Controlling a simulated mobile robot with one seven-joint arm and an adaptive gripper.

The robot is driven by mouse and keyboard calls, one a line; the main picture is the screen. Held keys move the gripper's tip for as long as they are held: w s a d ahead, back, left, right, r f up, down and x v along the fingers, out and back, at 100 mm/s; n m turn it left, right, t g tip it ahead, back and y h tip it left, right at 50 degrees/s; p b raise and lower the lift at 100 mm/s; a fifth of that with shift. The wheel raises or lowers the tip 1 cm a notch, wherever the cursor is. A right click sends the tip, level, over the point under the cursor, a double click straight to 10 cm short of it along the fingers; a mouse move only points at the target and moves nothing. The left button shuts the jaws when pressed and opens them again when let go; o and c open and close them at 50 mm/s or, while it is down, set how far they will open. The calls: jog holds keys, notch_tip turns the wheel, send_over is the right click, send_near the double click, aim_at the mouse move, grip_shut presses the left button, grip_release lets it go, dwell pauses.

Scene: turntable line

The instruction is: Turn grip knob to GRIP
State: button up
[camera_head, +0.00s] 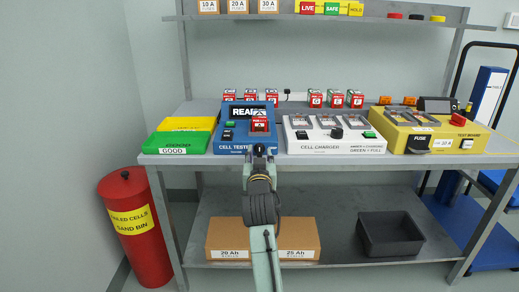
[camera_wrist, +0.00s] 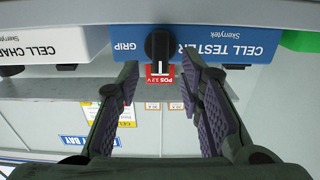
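The blue cell tester (camera_head: 230,146) stands on the bench, with a screen and a red-and-white cell (camera_head: 259,125) on top. In the wrist view, the black grip knob (camera_wrist: 160,42) is on the tester's front face (camera_wrist: 220,50), beside the GRIP lettering (camera_wrist: 123,47). In the head view my gripper (camera_head: 260,153) is in front of the tester and hides much of the knob area.
The white cell charger (camera_head: 335,147) is right of the tester, and a yellow test board (camera_head: 440,140) is farther right. Green and yellow trays (camera_head: 176,143) are at left. Boxes (camera_head: 228,238) and a dark bin (camera_head: 390,233) are on the lower shelf. A red sand bin (camera_head: 135,245) stands left.

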aim_at(260, 150)
jog(key=shift+w, duration=1.75)
jog(key=shift+c, duration=0.6)
jog(key=c, duration=0.7)
